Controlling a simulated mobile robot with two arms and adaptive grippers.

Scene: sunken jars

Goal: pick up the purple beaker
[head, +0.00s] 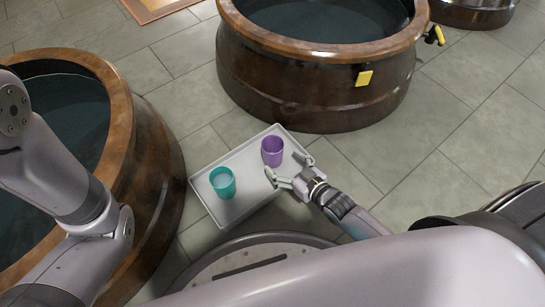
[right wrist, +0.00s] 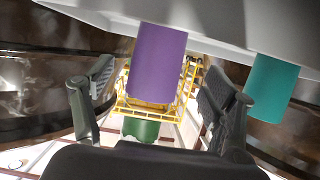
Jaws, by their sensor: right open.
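The purple beaker (head: 272,151) stands upright on a light grey tray (head: 243,213) in the head view. In the right wrist view the purple beaker (right wrist: 157,62) shows large, between the two fingers. My right gripper (head: 288,170) is open beside the beaker, on its lower right side in the head view. In the right wrist view the open right gripper (right wrist: 150,95) has a finger on each side of the beaker, with gaps on both sides. A teal beaker (head: 222,183) stands on the same tray, to the lower left. My left gripper is not in view.
A large dark vat with a copper-brown rim (head: 305,42) stands behind the tray. Another vat (head: 157,150) stands close on the left. The teal beaker (right wrist: 273,86) shows at the right in the right wrist view. Bare tiled floor lies to the right.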

